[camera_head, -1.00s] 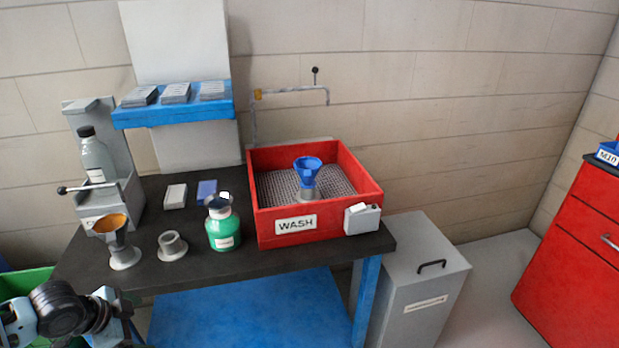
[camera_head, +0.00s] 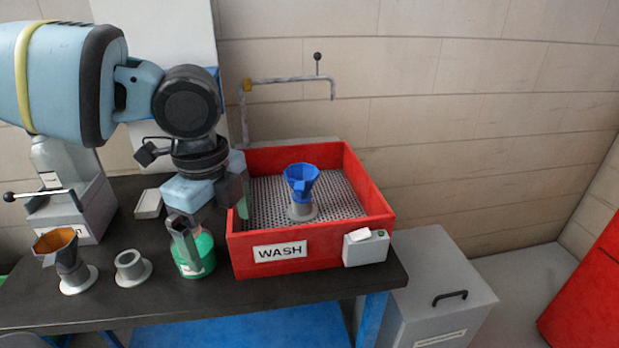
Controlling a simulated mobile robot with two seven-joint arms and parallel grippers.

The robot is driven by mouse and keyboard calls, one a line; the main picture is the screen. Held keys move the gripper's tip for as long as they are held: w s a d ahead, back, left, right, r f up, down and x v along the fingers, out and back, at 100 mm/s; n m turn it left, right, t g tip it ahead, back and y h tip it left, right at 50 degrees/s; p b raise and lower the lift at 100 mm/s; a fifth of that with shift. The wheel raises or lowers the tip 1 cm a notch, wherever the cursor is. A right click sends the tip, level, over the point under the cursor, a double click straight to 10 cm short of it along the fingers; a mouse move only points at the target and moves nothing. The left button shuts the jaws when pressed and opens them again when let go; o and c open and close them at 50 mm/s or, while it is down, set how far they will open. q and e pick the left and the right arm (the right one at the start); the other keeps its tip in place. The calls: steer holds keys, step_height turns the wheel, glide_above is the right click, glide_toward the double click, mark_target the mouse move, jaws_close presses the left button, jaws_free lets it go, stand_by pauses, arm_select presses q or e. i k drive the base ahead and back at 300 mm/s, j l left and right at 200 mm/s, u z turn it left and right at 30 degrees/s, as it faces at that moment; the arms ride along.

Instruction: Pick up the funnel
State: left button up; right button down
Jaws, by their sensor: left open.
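A blue funnel (camera_head: 301,182) stands upright in a grey round holder (camera_head: 302,210) inside the red wash tray (camera_head: 310,262). A second funnel, orange inside with a dark outside (camera_head: 57,246), stands in a similar grey holder (camera_head: 79,280) at the table's left. My left gripper (camera_head: 216,236) points down, open and empty, over the green-filled bottle (camera_head: 197,258) and the tray's left edge. It is left of the blue funnel and apart from it. The gripper hides the top of the bottle. My right gripper is out of view.
An empty grey holder (camera_head: 131,266) sits on the black table (camera_head: 130,306) between the orange funnel and the bottle. A grey box (camera_head: 366,246) is at the tray's front right corner. A pipe tap (camera_head: 290,81) rises behind the tray.

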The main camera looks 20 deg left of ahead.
mark_target(302, 177)
steer(key=i, duration=0.95)
